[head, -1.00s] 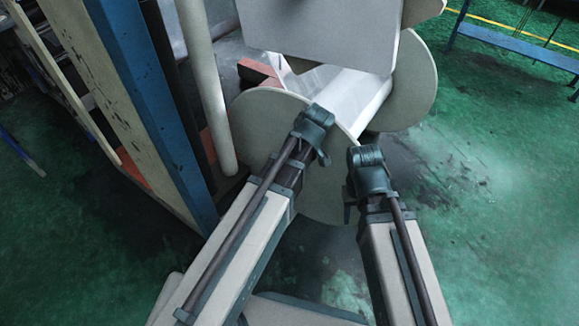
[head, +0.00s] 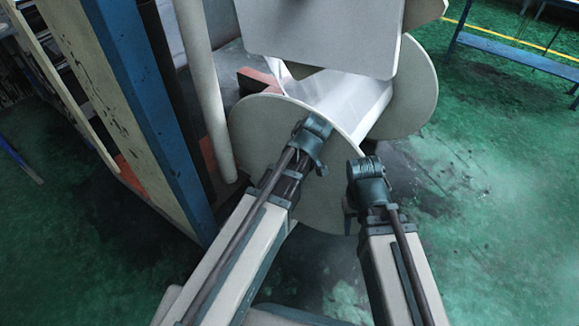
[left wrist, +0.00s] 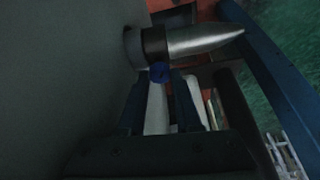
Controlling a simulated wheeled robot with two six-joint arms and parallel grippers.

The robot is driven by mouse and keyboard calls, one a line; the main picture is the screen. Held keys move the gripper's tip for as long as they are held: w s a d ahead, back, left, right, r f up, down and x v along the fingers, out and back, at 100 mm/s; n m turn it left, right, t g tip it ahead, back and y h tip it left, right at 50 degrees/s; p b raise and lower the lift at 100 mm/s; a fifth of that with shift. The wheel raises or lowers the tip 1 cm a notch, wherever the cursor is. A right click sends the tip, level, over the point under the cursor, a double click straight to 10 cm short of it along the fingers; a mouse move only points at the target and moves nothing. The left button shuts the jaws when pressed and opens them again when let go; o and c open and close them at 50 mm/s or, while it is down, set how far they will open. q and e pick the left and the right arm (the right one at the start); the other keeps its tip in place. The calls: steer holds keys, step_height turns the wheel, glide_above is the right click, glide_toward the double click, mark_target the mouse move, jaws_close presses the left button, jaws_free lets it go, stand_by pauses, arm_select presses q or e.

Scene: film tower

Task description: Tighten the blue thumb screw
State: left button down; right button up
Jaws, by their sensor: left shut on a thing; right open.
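The blue thumb screw (left wrist: 158,72) shows in the left wrist view, under the dark collar of a shaft (left wrist: 205,40) with a silver pointed end. The tips of my left gripper (left wrist: 160,84) are at the screw, one on each side, and shut on it. In the head view my left gripper (head: 314,138) is in front of the near flange (head: 258,125) of a large film roll, and the screw is hidden. My right gripper (head: 362,185) is right of it, near the flange's right edge, open and apparently empty; its fingers are mostly hidden.
A blue upright (head: 140,95) and a pale vertical pole (head: 207,90) stand left of the roll. A grey panel (head: 320,35) hangs above the white film (head: 345,98). A blue bench (head: 515,55) stands at the far right. Green floor (head: 480,200) is clear at right.

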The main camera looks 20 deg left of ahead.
arm_select(q)
steer(key=shift+m, duration=0.4)
